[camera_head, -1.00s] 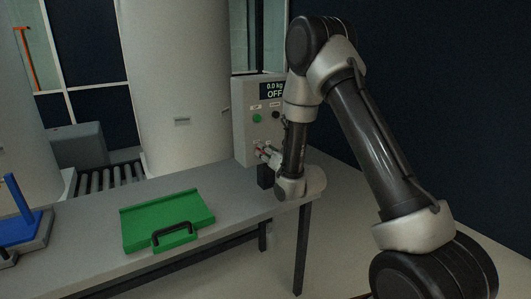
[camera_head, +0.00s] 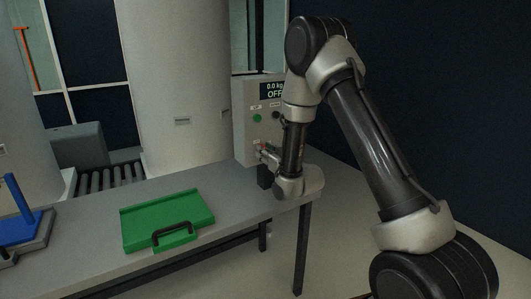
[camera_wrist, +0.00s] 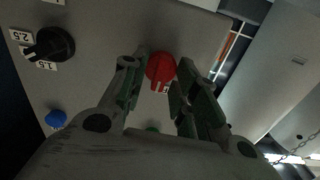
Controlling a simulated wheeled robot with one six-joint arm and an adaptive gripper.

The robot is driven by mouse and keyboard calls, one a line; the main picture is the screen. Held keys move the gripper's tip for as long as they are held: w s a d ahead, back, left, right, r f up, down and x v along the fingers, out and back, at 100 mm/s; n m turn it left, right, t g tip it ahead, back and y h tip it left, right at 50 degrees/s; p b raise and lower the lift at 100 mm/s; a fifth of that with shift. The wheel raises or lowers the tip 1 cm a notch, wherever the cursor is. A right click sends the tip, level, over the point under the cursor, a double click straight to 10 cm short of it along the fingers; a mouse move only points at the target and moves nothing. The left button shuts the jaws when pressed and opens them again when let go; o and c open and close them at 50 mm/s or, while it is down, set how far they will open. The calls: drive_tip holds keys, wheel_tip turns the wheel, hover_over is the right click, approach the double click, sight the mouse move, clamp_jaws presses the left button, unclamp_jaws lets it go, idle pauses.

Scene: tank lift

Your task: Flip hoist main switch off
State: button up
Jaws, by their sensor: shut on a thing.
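The hoist control box (camera_head: 243,125) stands at the far end of the bench, with a display (camera_head: 272,90) reading "0.0 kg" and "OFF". In the wrist view, a red rotary switch (camera_wrist: 160,67) sits on the box's grey face. My gripper (camera_wrist: 163,70) has one finger on each side of the red switch and is shut on it. In the head view my gripper (camera_head: 264,152) is at the lower part of the box face, and the arm hides part of the box. The switch's own position marks are mostly hidden.
A black knob (camera_wrist: 54,44) with number labels and a blue button (camera_wrist: 56,118) are on the same panel. A green tray with a handle (camera_head: 165,222) lies on the bench (camera_head: 90,262). A large pale tank (camera_head: 178,85) stands behind.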

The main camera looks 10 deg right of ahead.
drive_tip(key=shift+n, duration=0.4)
drive_tip(key=o, duration=0.6)
drive_tip(key=shift+s, duration=0.1)
drive_tip(key=v, duration=0.7)
drive_tip(key=shift+s+d, duration=0.1)
drive_tip(key=shift+s, duration=0.05)
